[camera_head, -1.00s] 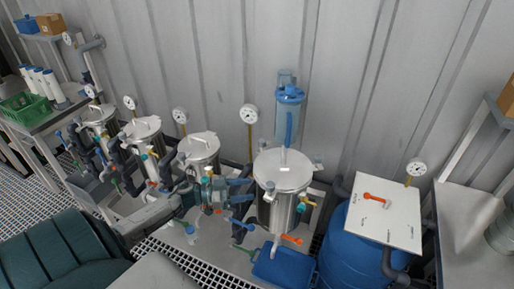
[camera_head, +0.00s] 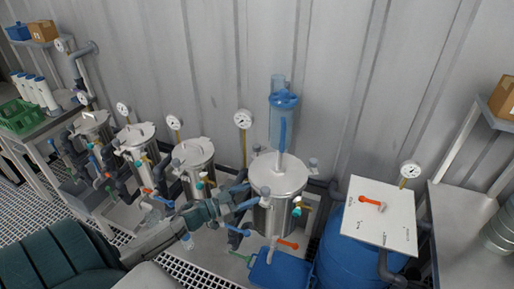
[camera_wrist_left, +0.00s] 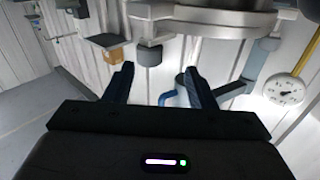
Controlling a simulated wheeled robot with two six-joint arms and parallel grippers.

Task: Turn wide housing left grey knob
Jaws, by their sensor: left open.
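The wide housing (camera_head: 276,212) is the large steel vessel with a round lid in the middle of the head view. One small grey knob (camera_head: 256,150) stands at the lid's left rear edge, another grey knob (camera_head: 313,162) at its right edge. My left gripper (camera_head: 250,196) is open at the vessel's left side, below lid height. In the left wrist view, which looks upside down, a grey knob (camera_wrist_left: 150,54) shows beyond and between the open fingertips (camera_wrist_left: 158,78), apart from them. I cannot tell which knob that is. My right gripper is not in view.
A pressure gauge (camera_head: 243,119) on a yellow pipe stands behind the vessel. A clear blue filter (camera_head: 284,120) rises behind the lid. Orange-handled valve (camera_head: 288,244) and blue container (camera_head: 282,272) are below. Smaller steel vessels (camera_head: 194,165) stand left; a white panel (camera_head: 380,215) is right.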

